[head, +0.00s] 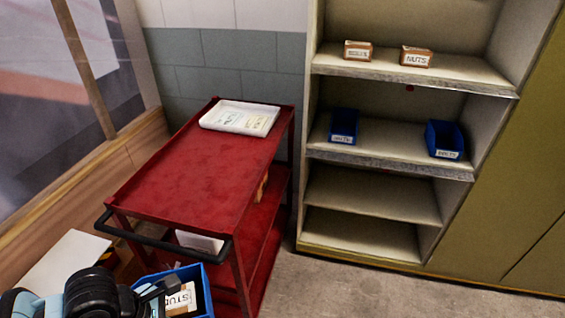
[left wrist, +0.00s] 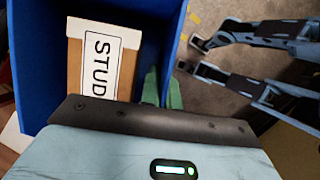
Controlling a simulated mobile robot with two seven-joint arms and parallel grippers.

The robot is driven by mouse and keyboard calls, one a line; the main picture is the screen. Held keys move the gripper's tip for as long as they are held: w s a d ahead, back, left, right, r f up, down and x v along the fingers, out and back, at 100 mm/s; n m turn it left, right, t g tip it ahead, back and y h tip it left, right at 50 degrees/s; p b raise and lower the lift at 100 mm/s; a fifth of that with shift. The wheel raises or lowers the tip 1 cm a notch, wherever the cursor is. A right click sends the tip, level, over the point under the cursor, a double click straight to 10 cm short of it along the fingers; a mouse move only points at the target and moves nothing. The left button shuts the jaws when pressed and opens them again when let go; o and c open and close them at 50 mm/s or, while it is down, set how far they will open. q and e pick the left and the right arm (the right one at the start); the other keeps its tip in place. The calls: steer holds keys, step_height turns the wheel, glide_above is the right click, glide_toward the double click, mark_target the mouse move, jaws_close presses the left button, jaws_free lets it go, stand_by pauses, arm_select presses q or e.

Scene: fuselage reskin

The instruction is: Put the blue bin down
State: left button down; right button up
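The blue bin (head: 203,283) is at the bottom left of the head view, in front of the red cart's handle end. It also fills the upper left of the left wrist view (left wrist: 38,60). A brown and white box labelled STUD (left wrist: 98,62) sits inside it. My left gripper (left wrist: 162,90) has one green fingertip on each side of the bin's wall and is shut on it. My right gripper (left wrist: 194,55) shows in the left wrist view, fingers apart and empty, beside the bin over the floor. The bin's underside is hidden.
The red cart (head: 190,165) has a white labelled tray (head: 215,117) at its far end; its near top is clear. Shelves (head: 410,83) at right hold small boxes (head: 416,57) and two blue bins (head: 343,126). A black handle (head: 160,240) crosses the cart's near end.

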arm_select(q)
steer(key=m, duration=0.1)
steer(key=m+g, duration=0.1)
steer(key=m, duration=0.1)
steer(key=a+f+m, duration=0.1)
steer(key=shift+w+m+g, duration=0.4)
steer(key=m, duration=0.1)
steer(key=m+g, duration=0.1)
steer(key=m, duration=0.1)
steer(key=f+m+g, duration=0.1)
steer(key=m, duration=0.1)
steer(key=shift+w+a+y, duration=0.2)
steer(key=shift+a+y, duration=0.1)
steer(key=shift+a, duration=0.05)
steer(key=m, duration=0.2)
steer(key=m+y, duration=0.1)
steer(key=m, duration=0.1)
steer(key=a+m+g+y, duration=0.1)
steer(key=m, duration=0.1)
steer(key=shift+w+f, duration=0.2)
steer(key=shift+f, duration=0.2)
steer(key=m+y, duration=0.1)
steer(key=m, duration=0.1)
steer(key=a+m, duration=0.1)
steer(key=m, duration=0.2)
steer(key=shift+w+f+g+y, duration=0.1)
steer(key=shift+w+g+y, duration=0.05)
steer(key=shift+g+y, duration=0.2)
steer(key=shift+d, duration=0.2)
